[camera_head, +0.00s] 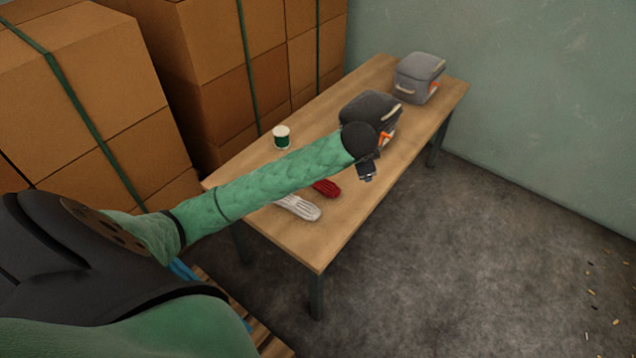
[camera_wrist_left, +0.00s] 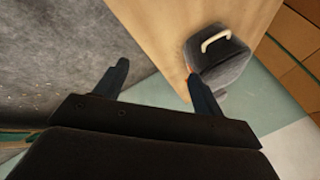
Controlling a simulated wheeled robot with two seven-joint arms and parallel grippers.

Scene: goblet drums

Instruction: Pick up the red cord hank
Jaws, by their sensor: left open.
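The red cord hank (camera_head: 327,188) lies on the wooden table (camera_head: 330,233) in the head view, partly hidden behind my left forearm. It does not show in the left wrist view. My left gripper (camera_head: 366,172) is above the table, to the right of the red hank and apart from it, near its right long edge. In the left wrist view my left gripper (camera_wrist_left: 157,74) has its two fingers spread wide with nothing between them. My right gripper is not in view.
A white cord hank (camera_head: 299,207) lies beside the red one. A green spool (camera_head: 281,138) stands near the left edge. Stacked boxes (camera_head: 240,60) line the left.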

